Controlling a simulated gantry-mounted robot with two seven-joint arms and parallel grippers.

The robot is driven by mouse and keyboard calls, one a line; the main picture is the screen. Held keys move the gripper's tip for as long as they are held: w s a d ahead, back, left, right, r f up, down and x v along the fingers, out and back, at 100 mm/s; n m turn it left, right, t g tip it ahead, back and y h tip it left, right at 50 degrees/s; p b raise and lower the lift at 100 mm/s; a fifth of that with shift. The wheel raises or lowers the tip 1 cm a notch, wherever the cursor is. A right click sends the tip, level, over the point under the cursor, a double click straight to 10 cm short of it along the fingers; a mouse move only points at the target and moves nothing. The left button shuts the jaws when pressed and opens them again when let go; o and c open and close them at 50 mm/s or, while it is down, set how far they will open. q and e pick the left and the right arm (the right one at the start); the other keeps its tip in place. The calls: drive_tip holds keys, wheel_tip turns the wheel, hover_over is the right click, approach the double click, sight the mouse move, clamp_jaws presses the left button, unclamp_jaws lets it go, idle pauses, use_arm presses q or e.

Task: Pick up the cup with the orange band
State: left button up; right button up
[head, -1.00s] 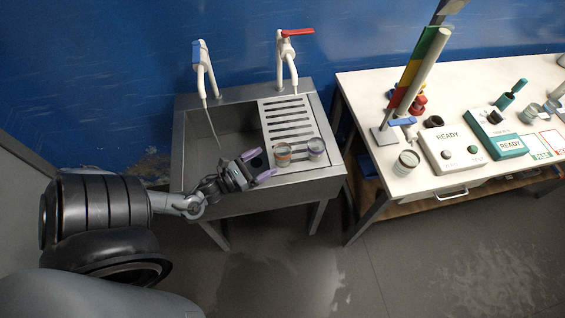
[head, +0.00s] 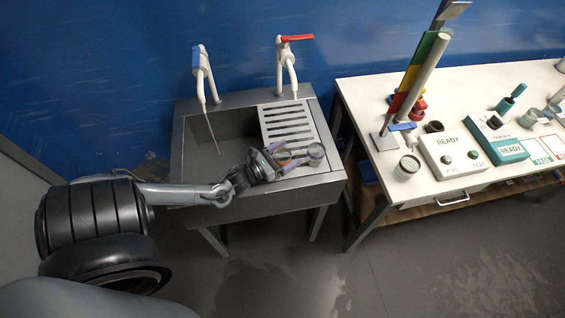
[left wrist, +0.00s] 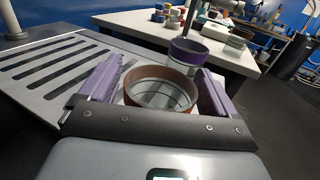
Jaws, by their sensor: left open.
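The cup with the orange band (head: 284,157) stands on the sink's right ledge, in front of the drain grille. In the left wrist view the cup with the orange-brown rim (left wrist: 160,91) sits between the two purple fingers. My left gripper (head: 277,158) is open, with its fingers on either side of this cup; I cannot tell whether they touch it. A second cup with a purple band (head: 316,152) stands just right of it, and shows beyond it in the left wrist view (left wrist: 188,52). My right gripper is not in view.
The sink basin (head: 232,127) lies left of the slotted drain grille (head: 288,124). Two taps, one blue-handled (head: 200,62) and one red-handled (head: 290,55), stand behind it. A white table (head: 385,165) with instruments and another cup (head: 407,167) stands to the right.

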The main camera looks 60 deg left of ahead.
use_arm(q)
drive_tip(key=shift+w, duration=0.15)
drive_tip(key=c, duration=1.2)
drive_tip(key=shift+r, duration=0.1)
